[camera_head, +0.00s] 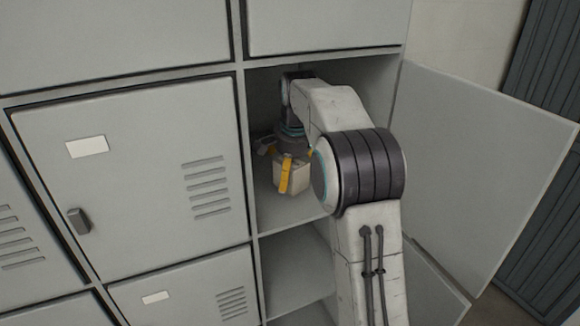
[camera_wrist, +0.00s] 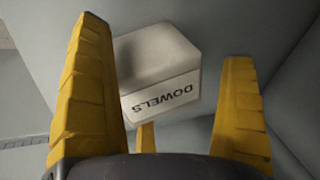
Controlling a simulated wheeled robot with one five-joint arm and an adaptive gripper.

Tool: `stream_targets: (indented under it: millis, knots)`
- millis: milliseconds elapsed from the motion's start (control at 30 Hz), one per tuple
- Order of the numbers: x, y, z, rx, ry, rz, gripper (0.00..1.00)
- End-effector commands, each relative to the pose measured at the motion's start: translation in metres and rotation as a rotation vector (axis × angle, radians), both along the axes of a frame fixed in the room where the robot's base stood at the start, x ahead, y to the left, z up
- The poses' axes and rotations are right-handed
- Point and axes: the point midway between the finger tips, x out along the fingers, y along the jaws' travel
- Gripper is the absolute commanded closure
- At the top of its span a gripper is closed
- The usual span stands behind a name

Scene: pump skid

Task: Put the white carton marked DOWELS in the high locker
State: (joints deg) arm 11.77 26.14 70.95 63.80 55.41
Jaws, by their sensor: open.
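The white carton (camera_head: 299,180) is inside the open upper locker compartment (camera_head: 275,212), low down near its floor. In the wrist view the carton (camera_wrist: 160,78) shows its DOWELS label upside down, with a grey-looking top face. My gripper (camera_head: 287,172) reaches down into the compartment from above, with yellow fingers around the carton. A third finger (camera_wrist: 146,137) partly shows below the carton. Whether the carton's underside fully rests on the floor is hidden.
The locker door (camera_head: 480,165) stands wide open on the right. A closed locker door (camera_head: 135,185) with a handle is on the left. Another open compartment (camera_head: 297,272) lies below. My arm fills much of the opening's right side.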

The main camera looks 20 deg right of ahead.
Motion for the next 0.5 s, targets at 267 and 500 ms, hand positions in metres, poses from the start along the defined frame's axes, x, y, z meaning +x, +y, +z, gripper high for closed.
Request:
stream_targets:
  millis: [267,500]
  knots:
    - [-0.001,0.0,0.005,-0.001,-0.004,0.0,0.0]
    - [-0.026,0.005,0.009,0.0,-0.002,0.0,0.0]
